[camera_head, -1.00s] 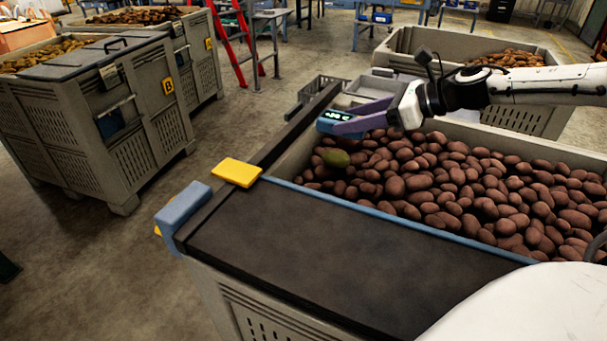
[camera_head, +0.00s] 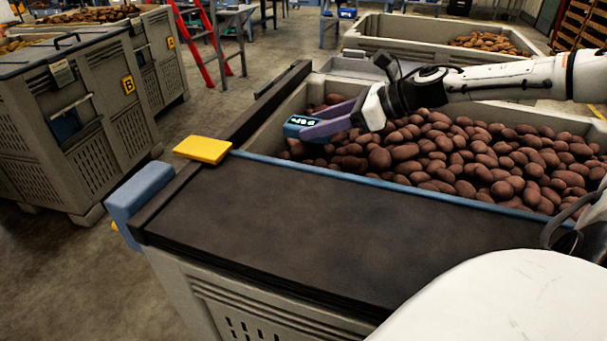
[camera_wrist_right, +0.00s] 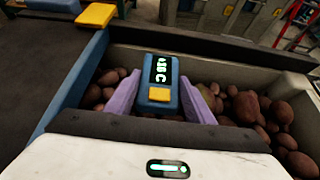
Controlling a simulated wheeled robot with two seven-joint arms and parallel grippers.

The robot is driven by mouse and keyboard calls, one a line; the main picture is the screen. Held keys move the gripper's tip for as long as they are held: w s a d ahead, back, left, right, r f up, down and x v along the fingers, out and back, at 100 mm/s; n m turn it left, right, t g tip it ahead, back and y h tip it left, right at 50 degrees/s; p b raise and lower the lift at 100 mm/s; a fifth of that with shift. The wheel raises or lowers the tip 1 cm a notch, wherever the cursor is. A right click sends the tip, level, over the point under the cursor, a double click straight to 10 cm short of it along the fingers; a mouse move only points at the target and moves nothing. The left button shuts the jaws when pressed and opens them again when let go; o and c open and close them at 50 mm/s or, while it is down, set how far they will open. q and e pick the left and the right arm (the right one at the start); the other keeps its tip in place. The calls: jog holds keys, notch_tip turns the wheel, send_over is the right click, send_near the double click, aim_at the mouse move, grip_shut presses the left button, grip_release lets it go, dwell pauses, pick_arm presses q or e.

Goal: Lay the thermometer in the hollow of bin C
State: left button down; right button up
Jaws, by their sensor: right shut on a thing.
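The thermometer (camera_head: 306,124) is a small blue device with a lit display. In the right wrist view the thermometer (camera_wrist_right: 159,82) shows its display and a yellow-orange button. My right gripper (camera_head: 318,125), with purple fingers, is shut on it and holds it over the left end of a bin full of red-brown potatoes (camera_head: 440,150). In the right wrist view the two purple fingers flank the thermometer. No letter shows on this bin, so I cannot tell whether it is bin C. No hollow is clearly visible; the gripper covers part of the potatoes. My left gripper is not in view.
A dark flat lid (camera_head: 250,220) covers the bin's near part, with a yellow block (camera_head: 202,149) and a blue corner piece (camera_head: 138,195) at its left. A bin marked B (camera_head: 95,115) stands at left. Another potato bin (camera_head: 400,38) stands behind. Floor is free between the bins.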

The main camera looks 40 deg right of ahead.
aim_at(319, 143)
notch_tip(319, 143, down, 5)
jog(key=shift+r, duration=0.1)
notch_tip(319, 143, down, 4)
jog(key=shift+f+b, duration=0.25)
jog(key=shift+b, duration=0.15)
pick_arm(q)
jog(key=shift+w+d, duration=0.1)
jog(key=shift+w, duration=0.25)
pick_arm(e)
jog(key=shift+f, duration=0.15)
jog(key=o, duration=1.1)
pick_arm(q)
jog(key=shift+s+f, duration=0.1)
pick_arm(e)
jog(key=shift+o, duration=0.2)
